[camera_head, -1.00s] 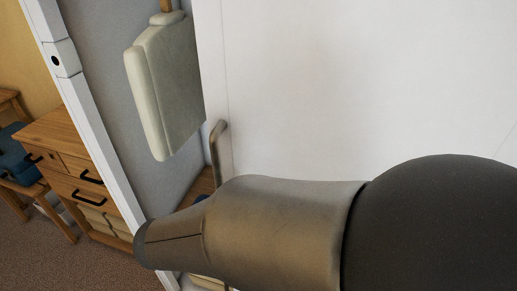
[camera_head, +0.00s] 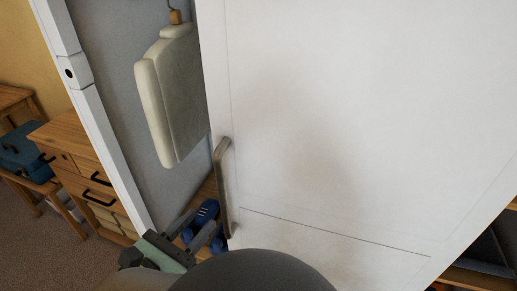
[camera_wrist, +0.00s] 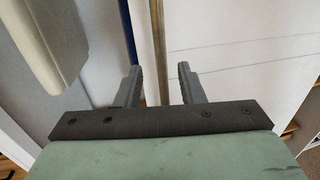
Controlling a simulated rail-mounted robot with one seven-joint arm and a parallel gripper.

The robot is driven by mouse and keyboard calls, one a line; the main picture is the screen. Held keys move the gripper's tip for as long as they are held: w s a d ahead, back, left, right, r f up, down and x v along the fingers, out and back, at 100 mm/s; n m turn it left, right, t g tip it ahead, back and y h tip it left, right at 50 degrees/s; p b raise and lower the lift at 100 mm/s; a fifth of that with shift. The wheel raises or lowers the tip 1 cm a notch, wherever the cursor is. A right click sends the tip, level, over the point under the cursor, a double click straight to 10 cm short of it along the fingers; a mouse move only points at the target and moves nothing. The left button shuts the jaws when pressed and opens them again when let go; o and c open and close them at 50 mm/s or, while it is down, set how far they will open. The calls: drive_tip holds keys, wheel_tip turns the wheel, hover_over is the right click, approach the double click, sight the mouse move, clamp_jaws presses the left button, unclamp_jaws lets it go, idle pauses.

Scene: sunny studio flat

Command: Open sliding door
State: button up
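The white sliding door (camera_head: 330,110) fills the right of the head view, with an open gap along its left edge. Its vertical metal bar handle (camera_head: 224,185) is near that edge. The handle also shows upright in the wrist view (camera_wrist: 158,35), in line with the space between my fingers. My gripper (camera_head: 197,226) is low in the head view, left of the handle's lower end. In the wrist view my gripper (camera_wrist: 158,68) is open, one finger to each side of the bar's line. Whether the bar is between the fingertips or just beyond them, I cannot tell.
A pale padded item (camera_head: 172,95) hangs inside the gap. Blue shoes (camera_head: 206,212) sit below it. A white frame post (camera_head: 100,130) stands left of the gap. Further left are a wooden drawer unit (camera_head: 85,170) and a blue case (camera_head: 25,150).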

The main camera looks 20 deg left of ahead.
sight(220, 199)
drive_tip(key=w, duration=0.3)
drive_tip(key=w+d+p, duration=0.1)
drive_tip(key=w, duration=0.5)
drive_tip(key=shift+d, duration=0.35)
clamp_jaws()
